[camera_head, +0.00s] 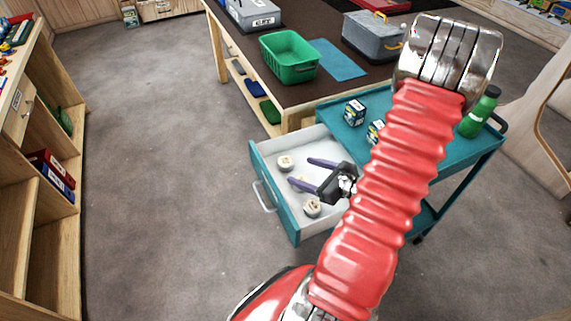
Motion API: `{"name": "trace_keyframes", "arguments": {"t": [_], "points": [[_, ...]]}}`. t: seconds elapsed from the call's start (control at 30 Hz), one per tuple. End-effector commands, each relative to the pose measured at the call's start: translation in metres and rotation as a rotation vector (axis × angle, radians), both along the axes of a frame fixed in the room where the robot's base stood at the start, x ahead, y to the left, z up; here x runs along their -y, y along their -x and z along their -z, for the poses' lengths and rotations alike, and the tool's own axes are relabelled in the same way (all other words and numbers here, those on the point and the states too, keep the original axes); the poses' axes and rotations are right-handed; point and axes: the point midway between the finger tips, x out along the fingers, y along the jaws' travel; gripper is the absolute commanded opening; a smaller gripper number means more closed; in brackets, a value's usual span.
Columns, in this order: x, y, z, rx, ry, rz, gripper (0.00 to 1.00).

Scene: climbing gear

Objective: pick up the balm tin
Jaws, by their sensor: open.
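The teal drawer (272,205) of the cart is pulled open, with a white inside. In it lie two small round cream-coloured things, one (285,163) near the far left and one (312,207) near the front. Either could be the balm tin; they are too small to tell by label. My gripper (298,172) is over the drawer with its two purple fingers spread apart, pointing left. Nothing shows held between them. The far round thing is just beyond the fingertips, and the front one is below the lower finger. My red arm hides the drawer's right part.
Wooden shelves (40,190) stand at left. The floor between is clear.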

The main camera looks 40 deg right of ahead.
Motion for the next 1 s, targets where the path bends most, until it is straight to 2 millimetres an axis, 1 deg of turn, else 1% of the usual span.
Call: {"name": "trace_keyframes", "arguments": {"t": [0.03,0.1,0.2,0.57,0.67,0.77,1.0], "points": [[0.01,0.007,0.008,-0.001,-0.024,0.05,0.66],[0.019,0.013,0.015,-0.001,-0.047,0.101,0.66],[0.026,0.018,0.02,0.0,-0.062,0.138,0.66],[0.027,0.018,0.02,0.0,-0.063,0.142,0.66],[0.027,0.014,0.022,0.0,-0.064,0.141,0.66],[0.026,0.006,0.025,-0.001,-0.064,0.139,0.66],[0.026,-0.02,0.036,-0.001,-0.063,0.138,0.66]]}}
